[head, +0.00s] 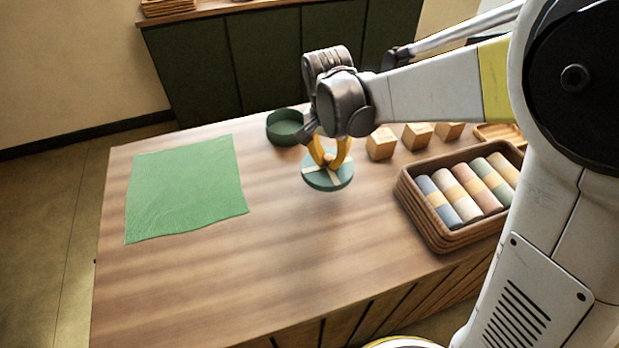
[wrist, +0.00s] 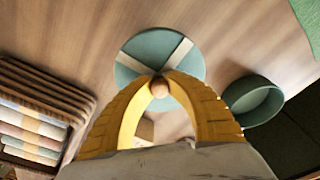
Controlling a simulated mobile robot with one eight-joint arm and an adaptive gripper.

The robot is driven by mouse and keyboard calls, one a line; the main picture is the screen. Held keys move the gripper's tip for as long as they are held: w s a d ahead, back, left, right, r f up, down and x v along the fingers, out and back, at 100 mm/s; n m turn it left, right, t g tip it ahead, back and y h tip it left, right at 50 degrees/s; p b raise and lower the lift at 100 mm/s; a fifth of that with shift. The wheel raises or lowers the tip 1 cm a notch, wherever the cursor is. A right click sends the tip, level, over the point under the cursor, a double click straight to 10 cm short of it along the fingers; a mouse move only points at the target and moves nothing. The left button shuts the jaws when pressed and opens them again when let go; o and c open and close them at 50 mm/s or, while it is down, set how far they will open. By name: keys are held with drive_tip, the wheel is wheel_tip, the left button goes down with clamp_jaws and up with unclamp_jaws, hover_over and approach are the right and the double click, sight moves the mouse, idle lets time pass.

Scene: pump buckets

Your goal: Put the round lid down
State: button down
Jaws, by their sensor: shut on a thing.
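The round lid (head: 328,176) is a green disc with a pale cross band and a small wooden knob. My gripper (head: 330,158) is shut on the knob, with its yellow fingers on either side. The lid hangs level, close over the table; a soft shadow lies below it, and I cannot tell the exact gap. In the wrist view the lid (wrist: 150,52) shows beyond the fingertips (wrist: 160,88). An open round green box (head: 285,126) stands just behind and left of the lid. It also shows in the wrist view (wrist: 252,100).
A green cloth (head: 185,190) lies on the left of the wooden table (head: 250,270). A brown basket (head: 440,236) of rolled cloths stands at right. Several wooden blocks (head: 381,143) line the back right. The table's front middle is clear.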

sight(311, 163)
drive_tip(key=a+f, duration=0.1)
drive_tip(key=a, duration=0.1)
drive_tip(key=w+a+f+b, duration=0.1)
drive_tip(key=shift+a+f, duration=0.35)
drive_tip(key=shift+a, duration=0.05)
wheel_tip(311, 163, down, 4)
drive_tip(key=shift+r+b, duration=0.1)
drive_tip(key=shift+b, duration=0.95)
drive_tip(key=shift+r, duration=0.1)
drive_tip(key=c, duration=1.9)
unclamp_jaws()
drive_tip(key=shift+f, duration=0.2)
drive_tip(key=o, duration=0.5)
